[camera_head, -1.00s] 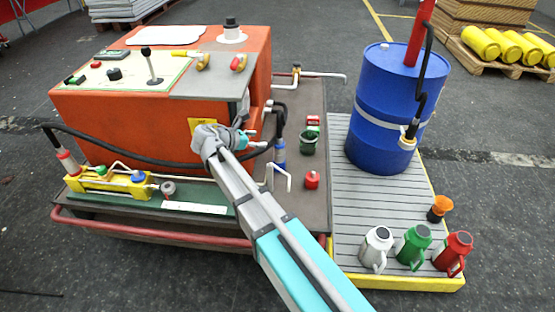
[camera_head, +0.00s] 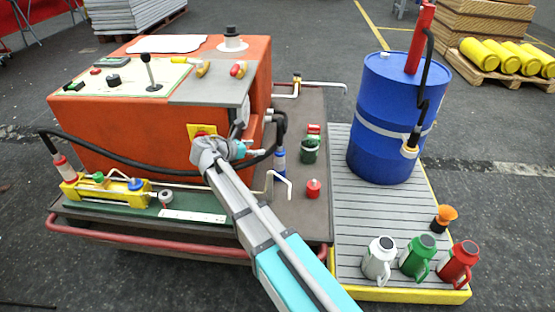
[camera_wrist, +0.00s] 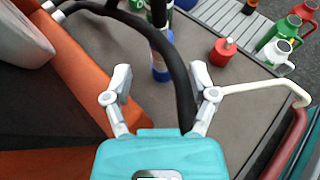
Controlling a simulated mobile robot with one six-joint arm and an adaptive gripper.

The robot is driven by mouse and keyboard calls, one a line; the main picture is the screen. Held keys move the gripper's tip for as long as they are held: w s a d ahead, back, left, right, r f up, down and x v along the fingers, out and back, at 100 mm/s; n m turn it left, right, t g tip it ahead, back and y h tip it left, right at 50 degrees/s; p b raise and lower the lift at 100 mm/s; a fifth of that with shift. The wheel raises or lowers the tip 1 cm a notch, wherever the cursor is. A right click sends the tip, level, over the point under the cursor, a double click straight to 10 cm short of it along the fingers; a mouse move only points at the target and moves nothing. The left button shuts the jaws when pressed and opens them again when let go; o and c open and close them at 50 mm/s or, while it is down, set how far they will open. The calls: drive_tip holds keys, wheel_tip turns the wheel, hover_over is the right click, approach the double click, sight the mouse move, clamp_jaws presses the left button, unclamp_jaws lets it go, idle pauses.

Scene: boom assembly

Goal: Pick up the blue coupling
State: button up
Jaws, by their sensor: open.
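The blue coupling (camera_head: 279,161) stands upright at the end of a black hose, on the dark deck beside the orange cabinet. In the wrist view the blue coupling (camera_wrist: 161,66) shows beyond the fingertips, roughly centred between them, with its dark upper part and white bands. My gripper (camera_wrist: 160,84) is open and empty, its two grey fingers spread. In the head view my gripper (camera_head: 247,149) is to the left of the coupling, close to the orange cabinet. The black hose passes across the wrist view near the right finger.
The orange cabinet (camera_head: 125,128) stands close to my gripper. A bent white rod (camera_wrist: 260,88) lies to the right finger's side. The blue drum (camera_head: 385,130) stands to the right.

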sight(278, 145)
drive_tip(key=shift+b+x, duration=0.95)
drive_tip(key=shift+x, duration=2.05)
drive_tip(key=shift+b+x, duration=1.05)
drive_tip(key=shift+x, duration=1.7)
drive_tip(key=shift+c, duration=0.2)
clamp_jaws()
